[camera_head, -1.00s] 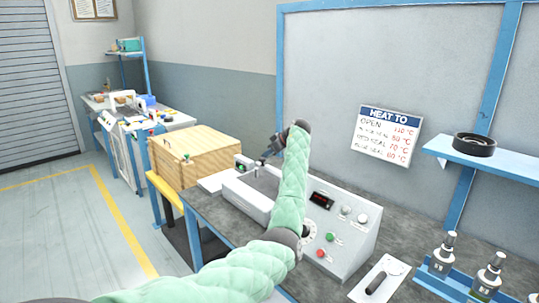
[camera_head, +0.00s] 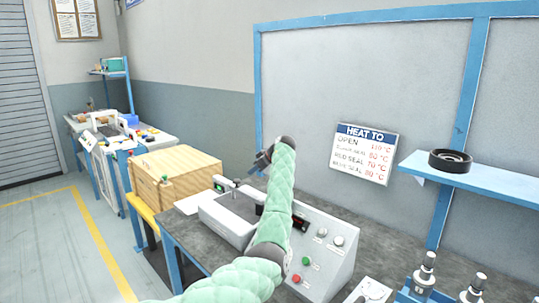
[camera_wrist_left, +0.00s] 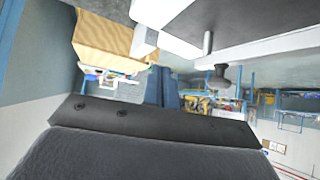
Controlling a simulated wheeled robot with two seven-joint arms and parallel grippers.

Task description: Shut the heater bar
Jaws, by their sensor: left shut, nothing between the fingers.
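The white heating unit (camera_head: 222,219) stands on the bench with a dark recessed top. At its back left is a small dark and light piece with a short post (camera_head: 236,187), which may be part of the heater bar; I cannot tell how far the bar is tilted. In the left wrist view, a white surface (camera_wrist_left: 275,45) carries a grey post (camera_wrist_left: 207,42) and a dark knob (camera_wrist_left: 219,78). My left gripper (camera_head: 260,162) is shut and empty, above and right of the post in the head view, apart from it. Its fingers (camera_wrist_left: 166,88) show in the wrist view. My right gripper is out of view.
A sloped control panel (camera_head: 318,250) with knobs and buttons is right of my left arm. A wooden box (camera_head: 175,178) stands left of the unit. A blue shelf (camera_head: 475,180) holds a black ring (camera_head: 450,161). Metal fittings (camera_head: 424,272) stand at the front right.

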